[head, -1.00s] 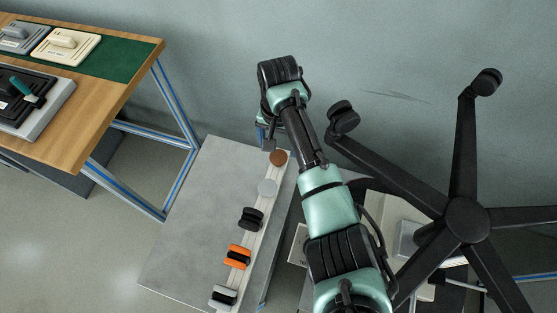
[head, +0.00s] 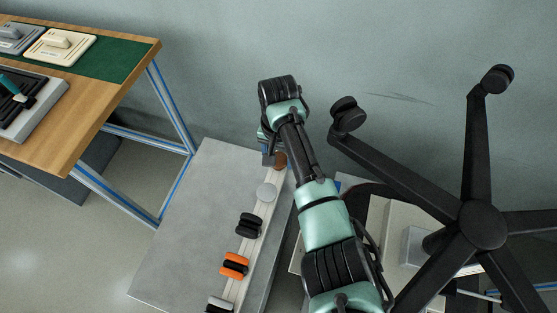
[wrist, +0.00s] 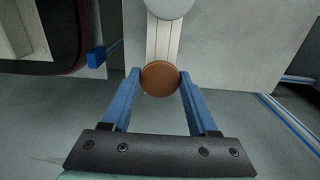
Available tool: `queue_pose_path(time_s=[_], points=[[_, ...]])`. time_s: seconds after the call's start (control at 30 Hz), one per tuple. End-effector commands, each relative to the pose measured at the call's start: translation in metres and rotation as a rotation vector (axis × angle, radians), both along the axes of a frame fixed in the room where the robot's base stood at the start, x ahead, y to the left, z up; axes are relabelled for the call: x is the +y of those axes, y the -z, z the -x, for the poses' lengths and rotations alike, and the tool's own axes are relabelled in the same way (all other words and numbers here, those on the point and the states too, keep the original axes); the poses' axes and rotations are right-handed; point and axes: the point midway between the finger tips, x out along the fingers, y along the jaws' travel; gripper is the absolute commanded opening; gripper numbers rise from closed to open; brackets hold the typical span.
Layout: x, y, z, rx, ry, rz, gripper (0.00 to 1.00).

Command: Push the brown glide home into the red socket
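The brown glide (head: 280,161) is a round disc at the far end of a pale rail on the grey table. It also shows in the wrist view (wrist: 160,78). My gripper (head: 269,158) is down at this end of the rail. In the wrist view its two blue fingers (wrist: 160,75) stand apart, one on each side of the brown disc, with their tips at its edges. I cannot tell whether they press on it or leave a small gap. I see no red socket in either view.
A pale grey disc (head: 266,192), a black caster (head: 249,224) and an orange-and-black caster (head: 234,265) stand along the rail (head: 257,208). A black chair base (head: 483,225) with casters spreads at the right. The grey table (head: 190,225) is bare left of the rail. A wooden bench (head: 120,85) stands at the left.

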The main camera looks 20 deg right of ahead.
Motion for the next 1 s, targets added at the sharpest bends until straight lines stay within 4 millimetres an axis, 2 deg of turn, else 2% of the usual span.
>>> queue_pose_path(time_s=[0.03, 0.17, 0.2, 1.0], points=[[0.0, 0.0, 0.0, 0.0, 0.0, 0.0, 0.36], [0.0, 0.0, 0.0, 0.0, 0.0, 0.0, 0.13], [0.0, 0.0, 0.0, 0.0, 0.0, 0.0, 0.1], [0.0, -0.022, 0.0, 0.0, -0.001, 0.0, 0.1]])
